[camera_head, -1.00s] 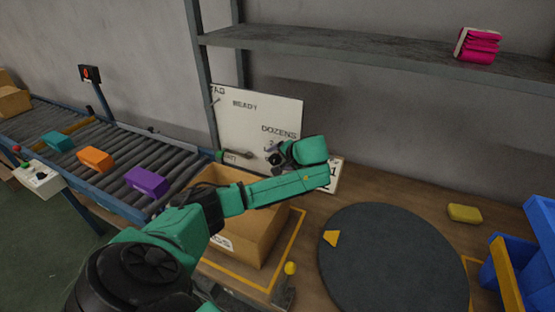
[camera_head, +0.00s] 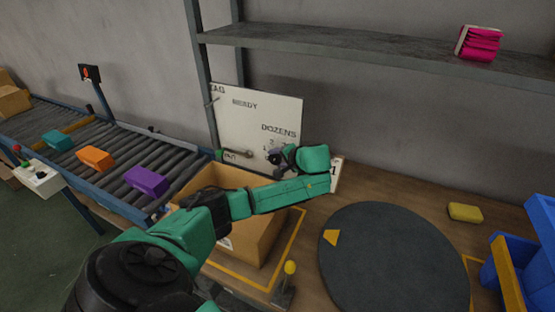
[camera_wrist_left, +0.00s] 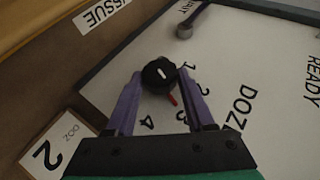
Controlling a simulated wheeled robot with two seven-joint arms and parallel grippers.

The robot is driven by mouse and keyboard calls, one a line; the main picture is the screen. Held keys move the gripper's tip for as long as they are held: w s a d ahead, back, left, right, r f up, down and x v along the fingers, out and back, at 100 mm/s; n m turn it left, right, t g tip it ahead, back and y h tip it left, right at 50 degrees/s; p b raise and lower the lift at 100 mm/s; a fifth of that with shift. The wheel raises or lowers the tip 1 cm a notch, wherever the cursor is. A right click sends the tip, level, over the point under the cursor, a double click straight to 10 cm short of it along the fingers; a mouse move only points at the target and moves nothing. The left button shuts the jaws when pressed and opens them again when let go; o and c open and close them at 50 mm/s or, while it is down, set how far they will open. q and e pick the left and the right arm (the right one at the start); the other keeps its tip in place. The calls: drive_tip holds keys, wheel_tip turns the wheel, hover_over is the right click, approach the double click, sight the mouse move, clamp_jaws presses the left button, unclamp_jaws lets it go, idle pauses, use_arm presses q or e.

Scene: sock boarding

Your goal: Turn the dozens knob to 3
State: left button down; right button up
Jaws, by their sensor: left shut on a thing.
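The white panel (camera_head: 240,120) stands upright at the back of the table with the printed word DOZENS. The round black dozens knob (camera_wrist_left: 158,72) is on it, ringed by numerals in the left wrist view. Its red pointer (camera_wrist_left: 171,99) points toward what looks like the 3, partly beside the right finger. My left gripper (camera_head: 277,160) is at the panel below DOZENS. In the wrist view its purple fingers (camera_wrist_left: 157,82) are on both sides of the knob, shut on it. The head view hides most of the knob behind the gripper. My right gripper is not in view.
An open cardboard box (camera_head: 262,232) stands under my left arm. A dark round turntable (camera_head: 390,265) is to its right, near a yellow block (camera_head: 465,212) and blue bins (camera_head: 540,230). A conveyor (camera_head: 115,160) carries coloured blocks at left. A shelf (camera_head: 370,48) hangs above.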

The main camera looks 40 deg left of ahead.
use_arm(q)
drive_tip(key=shift+c, duration=1.3)
unclamp_jaws()
drive_tip(key=p+v, duration=0.3)
drive_tip(key=v, duration=1.1)
drive_tip(key=shift+d, duration=0.25)
drive_tip(key=shift+r, duration=0.1)
